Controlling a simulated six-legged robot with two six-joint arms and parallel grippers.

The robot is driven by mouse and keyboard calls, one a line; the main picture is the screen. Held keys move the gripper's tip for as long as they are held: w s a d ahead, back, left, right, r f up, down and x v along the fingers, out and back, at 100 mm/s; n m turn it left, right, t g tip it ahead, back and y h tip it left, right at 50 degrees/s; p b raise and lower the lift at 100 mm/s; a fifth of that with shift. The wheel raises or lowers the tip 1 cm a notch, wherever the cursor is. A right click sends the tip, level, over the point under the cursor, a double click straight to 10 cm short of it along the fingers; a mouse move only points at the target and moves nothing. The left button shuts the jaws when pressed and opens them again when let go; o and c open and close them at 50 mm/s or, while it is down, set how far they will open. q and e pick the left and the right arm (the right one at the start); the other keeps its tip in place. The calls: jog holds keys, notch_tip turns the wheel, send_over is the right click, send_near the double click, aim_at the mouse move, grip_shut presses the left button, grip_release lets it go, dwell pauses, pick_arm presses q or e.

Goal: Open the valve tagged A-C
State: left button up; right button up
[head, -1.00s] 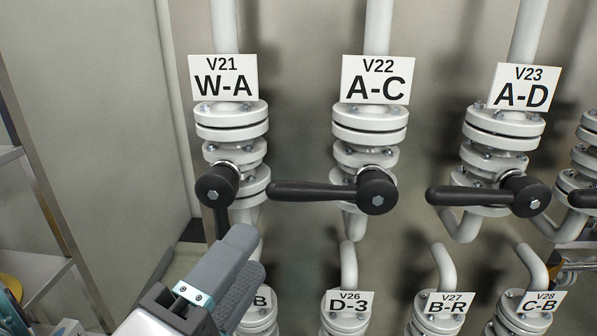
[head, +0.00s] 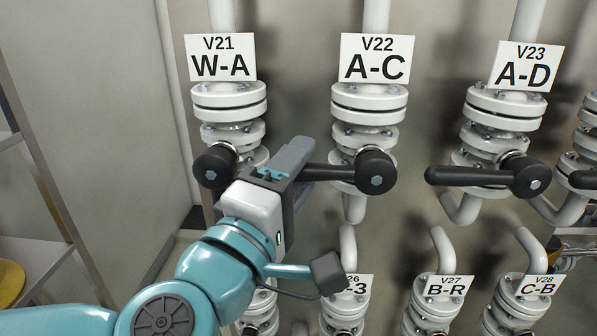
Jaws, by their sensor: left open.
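The valve tagged A-C (head: 368,105), also marked V22, is a white flanged valve in the upper middle of the head view. Its black lever handle (head: 332,174) points left, level, from a round hub with a hex bolt. My left gripper (head: 294,160) is open at the lever's free end, and its grey fingers and dark palm cover that end. I cannot tell whether the fingers touch the lever. My right gripper is not in view.
Valve W-A (head: 228,105) stands close on the left, its lever hidden behind my arm. Valve A-D (head: 493,120) on the right has a level lever pointing left. A lower row includes B-R (head: 445,290) and C-B (head: 535,288). Shelving (head: 35,260) is at far left.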

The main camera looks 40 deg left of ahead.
pick_arm(q)
jog(key=shift+w+a, duration=0.1)
jog(key=shift+w, duration=0.2)
jog(key=shift+s, duration=0.1)
